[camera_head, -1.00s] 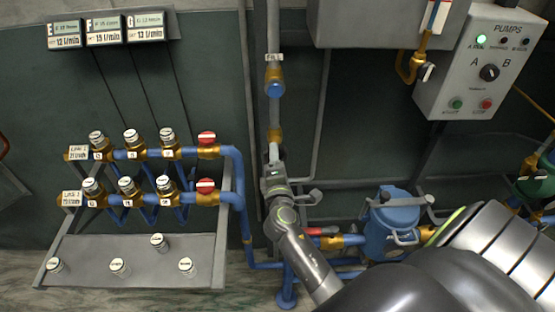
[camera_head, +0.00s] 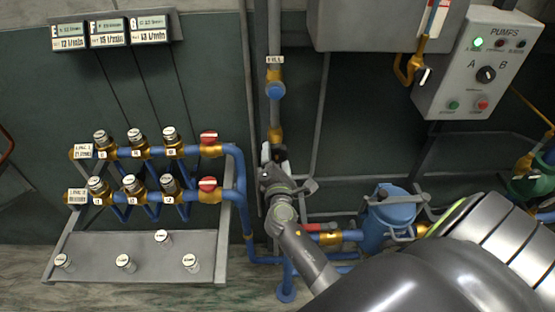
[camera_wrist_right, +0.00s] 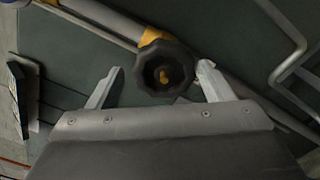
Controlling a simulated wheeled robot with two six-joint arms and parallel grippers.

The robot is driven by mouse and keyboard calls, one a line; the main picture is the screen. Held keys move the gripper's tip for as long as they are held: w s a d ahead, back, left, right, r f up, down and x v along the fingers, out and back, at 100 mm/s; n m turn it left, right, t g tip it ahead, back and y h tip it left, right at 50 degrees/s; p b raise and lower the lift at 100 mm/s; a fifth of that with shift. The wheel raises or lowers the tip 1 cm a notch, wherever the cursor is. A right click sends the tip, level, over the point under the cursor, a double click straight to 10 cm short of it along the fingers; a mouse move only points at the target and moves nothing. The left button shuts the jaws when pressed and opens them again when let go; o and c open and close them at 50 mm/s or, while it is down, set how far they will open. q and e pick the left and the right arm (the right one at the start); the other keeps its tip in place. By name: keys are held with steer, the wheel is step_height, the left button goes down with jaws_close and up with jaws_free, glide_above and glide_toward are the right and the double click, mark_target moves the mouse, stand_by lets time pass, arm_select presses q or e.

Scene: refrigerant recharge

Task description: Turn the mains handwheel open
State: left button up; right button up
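The mains handwheel (camera_wrist_right: 165,72) is a dark, lobed knob with a brass centre, on a pipe with a yellow-brown fitting. In the right wrist view it sits between my right gripper's two pale fingers (camera_wrist_right: 160,72). The right fingertip is close to its rim; whether it touches I cannot tell. A gap shows at the left finger, so the gripper is open. In the head view my right gripper (camera_head: 275,157) is at the vertical pipe (camera_head: 274,110), below a brass fitting, and mostly hides the handwheel. My left gripper is not in view.
A manifold with several brass valves and two red knobs (camera_head: 208,137) stands left of the pipe. A blue vessel (camera_head: 391,212) stands to the right. A grey pump panel (camera_head: 482,70) hangs at upper right. A bent grey pipe (camera_wrist_right: 288,55) passes right of the handwheel.

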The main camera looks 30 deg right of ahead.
steer(key=shift+o, duration=0.3)
steer(key=shift+a, duration=0.1)
steer(key=shift+s+f, duration=0.15)
steer(key=shift+s, duration=0.05)
steer(key=shift+s+a, duration=0.1)
steer(key=shift+s, duration=0.2)
steer(key=b+v, duration=0.1)
steer(key=v, duration=0.5)
